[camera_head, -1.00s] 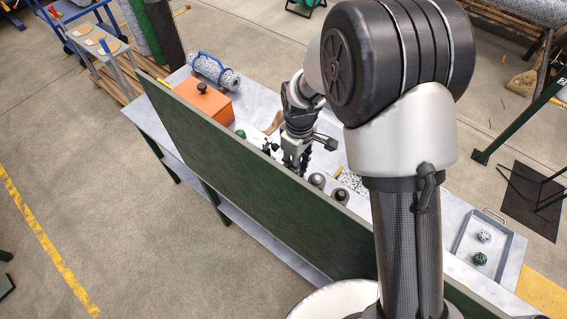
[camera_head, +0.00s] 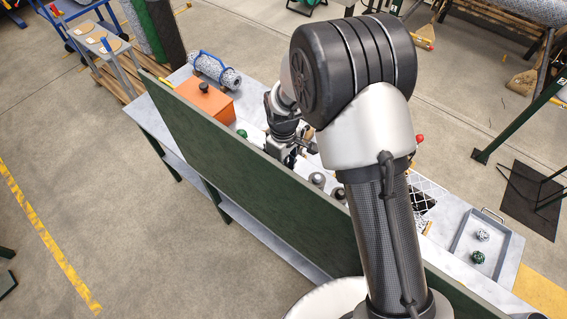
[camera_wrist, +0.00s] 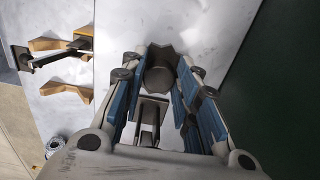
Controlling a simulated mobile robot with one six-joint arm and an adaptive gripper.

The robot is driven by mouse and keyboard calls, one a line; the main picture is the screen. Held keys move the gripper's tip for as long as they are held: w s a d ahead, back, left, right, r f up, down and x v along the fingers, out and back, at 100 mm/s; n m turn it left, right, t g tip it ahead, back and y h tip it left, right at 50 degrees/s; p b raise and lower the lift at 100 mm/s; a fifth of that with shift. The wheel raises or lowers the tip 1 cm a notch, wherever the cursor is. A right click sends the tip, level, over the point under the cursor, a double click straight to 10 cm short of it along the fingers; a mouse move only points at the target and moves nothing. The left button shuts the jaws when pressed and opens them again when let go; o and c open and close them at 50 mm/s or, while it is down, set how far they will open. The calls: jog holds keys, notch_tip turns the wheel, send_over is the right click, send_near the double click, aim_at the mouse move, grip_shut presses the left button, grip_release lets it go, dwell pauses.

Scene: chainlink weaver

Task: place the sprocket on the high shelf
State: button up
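My gripper (camera_head: 283,153) is low over the grey worktop, behind the long green panel, in the head view. In the wrist view the blue-padded fingers of my gripper (camera_wrist: 165,72) stand apart. A dark grey round piece with a notched edge (camera_wrist: 159,80) shows between the fingertips. I cannot tell whether the fingers touch it. No surface is clearly recognisable as the high shelf.
The green panel (camera_head: 235,175) runs along the worktop's near side. An orange box (camera_head: 205,103) stands at the left end. Two dark knobs (camera_head: 318,180) stand near my arm. A grey tray (camera_head: 461,241) holds two small balls. Wooden notched blocks (camera_wrist: 67,88) lie left in the wrist view.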

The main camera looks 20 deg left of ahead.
jog(key=o, duration=0.4)
jog(key=shift+c, duration=0.2)
jog(key=shift+r, duration=0.15)
notch_tip(320, 180, up, 12)
dwell(0.3)
